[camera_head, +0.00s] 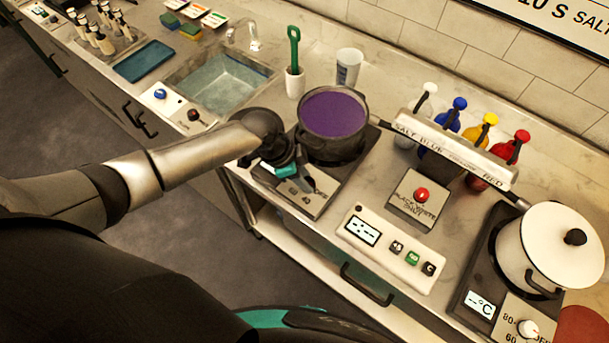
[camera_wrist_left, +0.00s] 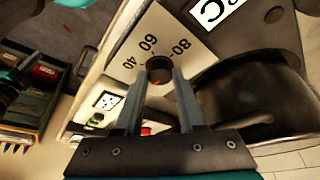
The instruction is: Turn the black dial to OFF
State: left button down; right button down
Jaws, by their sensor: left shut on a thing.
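The black dial (camera_wrist_left: 159,66) is on a pale panel marked 40, 60 and 80 in the left wrist view. A small red mark shows on it, near the fingers. No OFF mark can be read on this panel. My left gripper (camera_wrist_left: 163,82) is shut on the dial, with one finger on each side. In the head view my left gripper (camera_head: 309,184) reaches down to the front panel (camera_head: 304,201) of the hot plate, below the pot of purple liquid (camera_head: 334,115). The dial is mostly hidden there by the gripper. My right gripper is not in view.
A white lidded pot (camera_head: 548,248) stands on a second hot plate with a white dial (camera_head: 528,328) at right. A red-button box (camera_head: 412,200) and a white control panel (camera_head: 391,248) lie between. Coloured-top bottles (camera_head: 489,131) stand behind. A sink (camera_head: 219,86) is at left.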

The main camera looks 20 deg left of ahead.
pick_arm(q)
jog(key=c, duration=0.5)
grip_release()
jog(key=v, duration=1.5)
jog(key=shift+r, duration=0.15)
jog(key=shift+d, duration=0.1)
